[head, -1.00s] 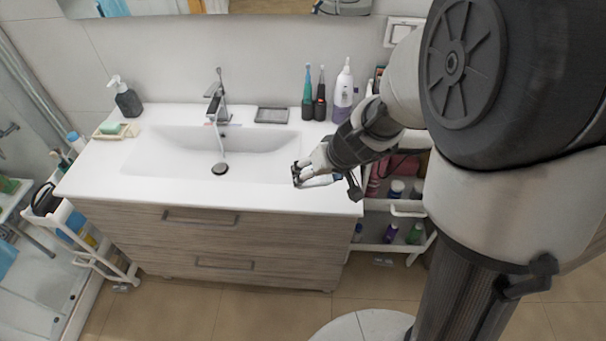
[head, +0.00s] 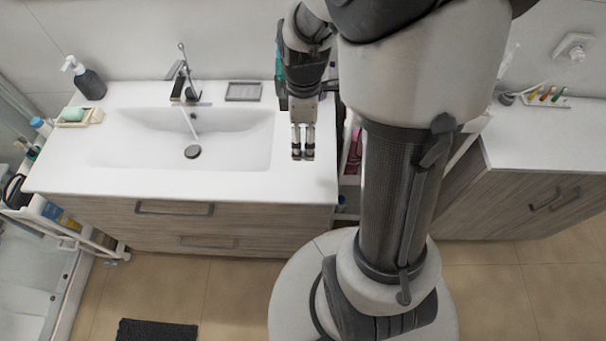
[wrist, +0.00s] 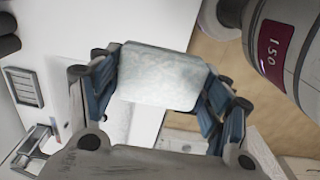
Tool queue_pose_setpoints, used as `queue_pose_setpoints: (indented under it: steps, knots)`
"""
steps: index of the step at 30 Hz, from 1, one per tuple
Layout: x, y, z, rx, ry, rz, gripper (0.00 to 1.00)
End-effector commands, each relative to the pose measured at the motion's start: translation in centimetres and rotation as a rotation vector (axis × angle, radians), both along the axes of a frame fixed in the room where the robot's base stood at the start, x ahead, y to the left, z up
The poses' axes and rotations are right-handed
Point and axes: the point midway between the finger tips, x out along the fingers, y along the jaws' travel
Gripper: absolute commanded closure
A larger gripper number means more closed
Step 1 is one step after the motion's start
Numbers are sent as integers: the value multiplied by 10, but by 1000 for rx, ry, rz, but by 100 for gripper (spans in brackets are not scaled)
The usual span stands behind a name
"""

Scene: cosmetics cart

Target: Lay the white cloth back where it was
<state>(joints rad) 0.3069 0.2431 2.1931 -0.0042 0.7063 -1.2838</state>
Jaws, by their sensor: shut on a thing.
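The white cloth (wrist: 160,78) shows in the wrist view as a pale, folded, slightly textured block between my fingers. My gripper (wrist: 158,95) is shut on it, with the blue-padded fingers at its left and right sides. In the head view my gripper (head: 303,155) points down over the right end of the white washbasin counter (head: 305,188). The cloth cannot be made out against the white counter in the head view. Its height above the counter is hard to tell.
The sink basin (head: 225,145) and faucet (head: 183,85) lie left of my gripper. A grey dish (head: 243,92) sits behind the basin, and a soap dispenser (head: 86,80) stands at the far left. A wooden cabinet (head: 550,200) with a white top stands at right. The counter's front right is clear.

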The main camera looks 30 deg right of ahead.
Motion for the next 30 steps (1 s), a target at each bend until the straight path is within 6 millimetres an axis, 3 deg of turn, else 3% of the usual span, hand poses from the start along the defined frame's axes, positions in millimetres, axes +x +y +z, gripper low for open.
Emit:
queue_pose_setpoints:
  steps: [1,3,12,22,27,30]
  knots:
    - [-1,1,-19,3,6,-1,48]
    - [-1,1,-39,3,6,-1,48]
    - [-1,1,-113,4,4,-3,48]
    - [0,1,-141,3,1,-4,48]
    - [0,1,-168,3,3,-4,48]
    - [1,1,-175,2,-1,-4,48]
